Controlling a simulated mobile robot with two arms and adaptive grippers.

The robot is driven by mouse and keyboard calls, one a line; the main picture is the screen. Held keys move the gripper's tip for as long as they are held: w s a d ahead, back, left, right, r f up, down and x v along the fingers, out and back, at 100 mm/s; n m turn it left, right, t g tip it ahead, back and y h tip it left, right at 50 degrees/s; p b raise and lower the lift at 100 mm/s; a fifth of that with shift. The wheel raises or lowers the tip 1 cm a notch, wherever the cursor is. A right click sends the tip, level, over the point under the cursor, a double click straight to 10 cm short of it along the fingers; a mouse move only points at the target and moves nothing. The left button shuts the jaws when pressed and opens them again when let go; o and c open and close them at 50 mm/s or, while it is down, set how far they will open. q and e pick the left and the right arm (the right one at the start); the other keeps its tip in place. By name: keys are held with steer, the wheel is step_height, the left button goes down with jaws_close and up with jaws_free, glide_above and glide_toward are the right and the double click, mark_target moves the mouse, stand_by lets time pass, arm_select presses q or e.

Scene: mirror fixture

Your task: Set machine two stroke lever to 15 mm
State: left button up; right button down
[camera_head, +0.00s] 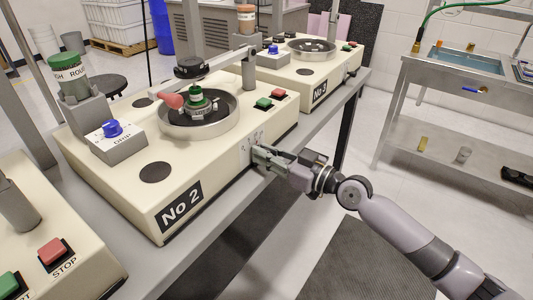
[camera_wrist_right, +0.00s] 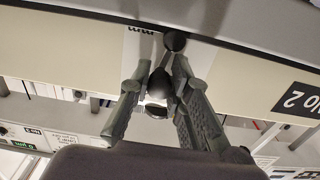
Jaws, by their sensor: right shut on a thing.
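Machine two is the cream box marked "No 2" (camera_head: 180,210) in the middle of the head view. A small scale plate (camera_head: 246,150) is on its front face, its marks too small to read. My right gripper (camera_head: 262,157) is at that plate. In the right wrist view, my right gripper's fingers (camera_wrist_right: 162,72) are closed around the black ball knob of the stroke lever (camera_wrist_right: 158,82). The lever's round pivot (camera_wrist_right: 175,40) is beside the scale plate (camera_wrist_right: 138,46). The lever setting cannot be read. My left gripper is not in view.
Machine two carries a round dish (camera_head: 232,118), a blue dial (camera_head: 112,129), and green (camera_head: 264,103) and red (camera_head: 278,94) buttons. Machine No 3 (camera_head: 322,88) stands behind it, another machine (camera_head: 30,235) at front left. A sink bench (camera_head: 455,105) is at right. Open floor lies between.

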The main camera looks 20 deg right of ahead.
steer(key=m, duration=0.1)
steer(key=m+b, duration=0.1)
steer(key=m, duration=0.1)
steer(key=shift+w+d+f, duration=0.3)
steer(key=shift+d, duration=0.05)
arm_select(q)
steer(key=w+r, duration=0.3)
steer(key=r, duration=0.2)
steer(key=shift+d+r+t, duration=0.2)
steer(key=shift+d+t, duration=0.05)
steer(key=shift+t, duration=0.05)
arm_select(e)
steer(key=shift+d+m, duration=0.1)
steer(key=shift+m, duration=0.4)
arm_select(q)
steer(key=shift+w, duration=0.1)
arm_select(e)
steer(key=c, duration=1.5)
jaws_free()
steer(key=shift+o, duration=0.2)
steer(key=v, duration=1.2)
